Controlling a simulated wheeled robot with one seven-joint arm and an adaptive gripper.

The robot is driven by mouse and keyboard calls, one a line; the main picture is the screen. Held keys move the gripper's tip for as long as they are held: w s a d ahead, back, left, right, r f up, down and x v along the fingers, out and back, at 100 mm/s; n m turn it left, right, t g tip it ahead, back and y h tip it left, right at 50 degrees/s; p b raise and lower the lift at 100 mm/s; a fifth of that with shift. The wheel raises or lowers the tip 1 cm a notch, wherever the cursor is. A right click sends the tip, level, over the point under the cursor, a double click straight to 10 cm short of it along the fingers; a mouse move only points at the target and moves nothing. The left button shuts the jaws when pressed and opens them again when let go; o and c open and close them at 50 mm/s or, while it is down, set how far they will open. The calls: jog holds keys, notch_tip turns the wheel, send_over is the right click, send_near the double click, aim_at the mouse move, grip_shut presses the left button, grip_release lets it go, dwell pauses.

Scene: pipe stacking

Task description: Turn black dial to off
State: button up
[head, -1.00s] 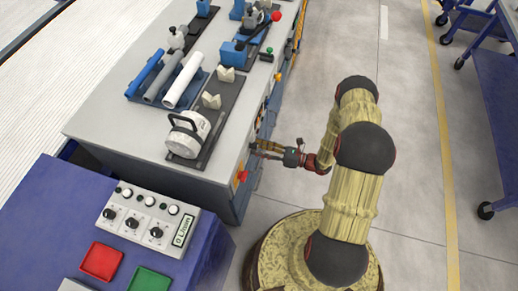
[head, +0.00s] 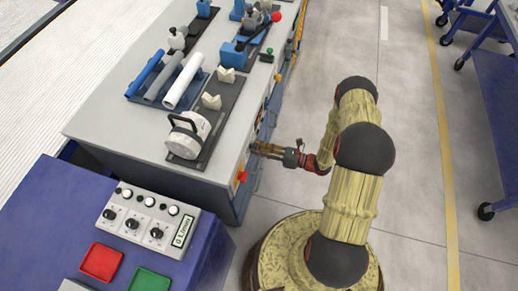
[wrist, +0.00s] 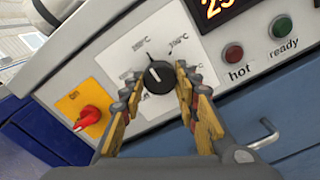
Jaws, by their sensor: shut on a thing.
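The black dial (wrist: 158,75) sits on a white plate with temperature markings on the machine's front panel, seen in the wrist view. A white mark shows on its face; I cannot read the setting exactly. My gripper (wrist: 159,78) has one finger on each side of the dial and is shut on it. Part of the plate's lower markings is hidden by the fingers. In the head view my gripper (head: 254,147) is at the side panel of the grey machine bench (head: 110,135), and the dial is not distinguishable there.
A red switch (wrist: 88,116) on a yellow plate is left of my gripper. A red "hot" light (wrist: 234,53), a green "ready" light (wrist: 281,27) and a lit display (wrist: 215,10) are to the right. A metal handle (wrist: 264,135) sticks out below.

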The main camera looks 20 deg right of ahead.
jog(key=shift+n, duration=0.4)
jog(key=shift+c, duration=0.3)
jog(key=n+b, duration=0.5)
jog(key=n, duration=1.8)
jog(key=shift+w+d+b, duration=0.1)
jog(key=shift+d+b, duration=0.05)
jog(key=shift+b, duration=0.2)
jog(key=o, duration=1)
jog(key=shift+o, duration=0.7)
jog(key=shift+r, duration=0.1)
